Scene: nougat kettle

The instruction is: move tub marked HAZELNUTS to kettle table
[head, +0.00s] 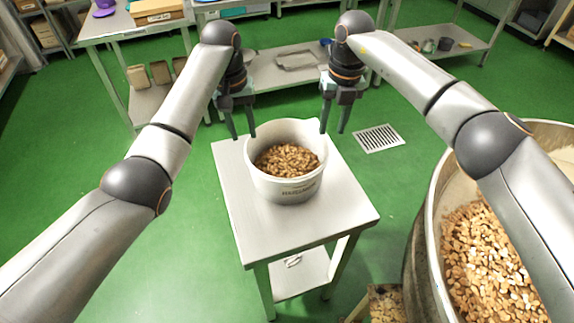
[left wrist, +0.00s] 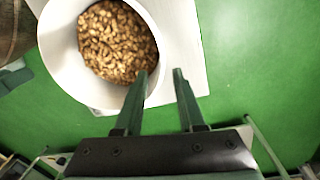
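A white tub (head: 288,195) with a printed dark label, reading roughly HAZELNUTS, stands upright on a small steel table (head: 320,225). It is filled with brown nuts (head: 287,160), which also show in the left wrist view (left wrist: 118,42). My left gripper (head: 243,136) is open and empty at the tub's far left side. In the left wrist view its fingers (left wrist: 163,80) are parted beside the tub's rim, one overlapping the rim in the picture; I cannot tell if it touches. My right gripper (head: 332,131) is open and empty at the tub's far right rim.
A large kettle (head: 432,225) of pale nuts stands at the right, with a wooden crate (head: 385,302) near its foot. Steel shelves and benches (head: 295,62) line the back. Green floor (head: 190,240) is open left of the small table. A floor grate (head: 378,138) lies behind right.

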